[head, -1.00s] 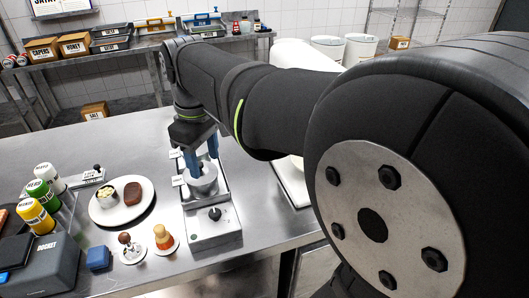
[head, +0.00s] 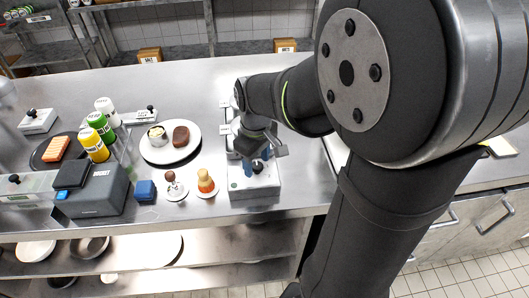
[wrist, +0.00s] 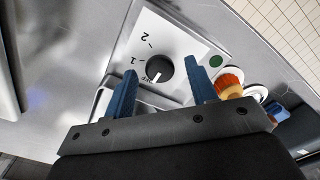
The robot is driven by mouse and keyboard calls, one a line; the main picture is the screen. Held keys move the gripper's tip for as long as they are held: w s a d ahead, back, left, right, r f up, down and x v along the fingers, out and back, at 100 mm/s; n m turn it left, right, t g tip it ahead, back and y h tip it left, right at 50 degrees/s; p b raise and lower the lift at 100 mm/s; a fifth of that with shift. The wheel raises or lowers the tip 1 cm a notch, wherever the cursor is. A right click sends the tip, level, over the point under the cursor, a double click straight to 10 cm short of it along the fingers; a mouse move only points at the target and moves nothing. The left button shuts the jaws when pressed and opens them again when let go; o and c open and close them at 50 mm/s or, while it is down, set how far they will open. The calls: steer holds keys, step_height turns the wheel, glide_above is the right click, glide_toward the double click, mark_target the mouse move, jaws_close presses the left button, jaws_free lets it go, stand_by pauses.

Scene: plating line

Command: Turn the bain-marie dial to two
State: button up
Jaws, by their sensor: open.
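The bain-marie dial (wrist: 159,69) is a round black knob with a white pointer line, on a pale control panel (wrist: 180,35) marked 1 and 2. In the wrist view its pointer is toward my gripper's side, near the partly hidden OFF mark and away from the 2. In the head view the dial (head: 257,167) sits on the front of the bain-marie unit (head: 255,184). My gripper (wrist: 161,68) is open, its blue fingers on either side of the dial with gaps. Its fingers also show at the dial in the head view (head: 257,160).
Two small garnished items, one orange-topped (head: 206,181), stand left of the unit. A white plate (head: 157,154) with food lies further left. A dark grey device (head: 95,192) and a blue block (head: 145,190) stand near the front edge. A green spot (wrist: 216,61) marks the panel.

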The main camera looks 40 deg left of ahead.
steer(key=shift+f, duration=0.2)
steer(key=shift+c, duration=0.4)
steer(key=c, duration=0.9)
